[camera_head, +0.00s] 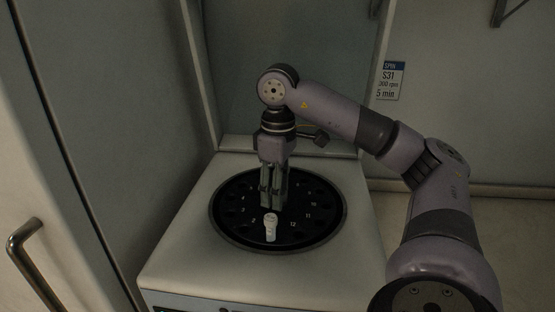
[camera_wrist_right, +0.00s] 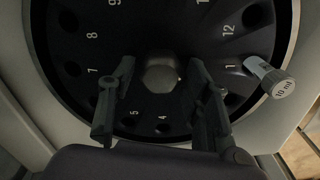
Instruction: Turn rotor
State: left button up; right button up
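The black round rotor (camera_head: 232,222) sits in the top of the white machine, with numbered holes around its rim. It fills much of the right wrist view (camera_wrist_right: 155,22), where its centre hub (camera_wrist_right: 160,78) shows as a grey knob. A white-capped tube (camera_head: 271,226) stands in a front hole between the numbers 2 and 12. In the wrist view the tube (camera_wrist_right: 270,78) is at the right, marked 10 ml. My right gripper (camera_head: 271,200) points down over the rotor. In the wrist view its two fingers (camera_wrist_right: 165,82) are apart, one each side of the hub. Contact cannot be told.
A cabinet door with a metal handle (camera_head: 30,262) stands close at left.

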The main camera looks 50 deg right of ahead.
jog(key=shift+o, duration=0.8)
notch_tip(320, 180, up, 12)
dwell(1.4)
jog(key=shift+f, duration=0.1)
dwell(0.6)
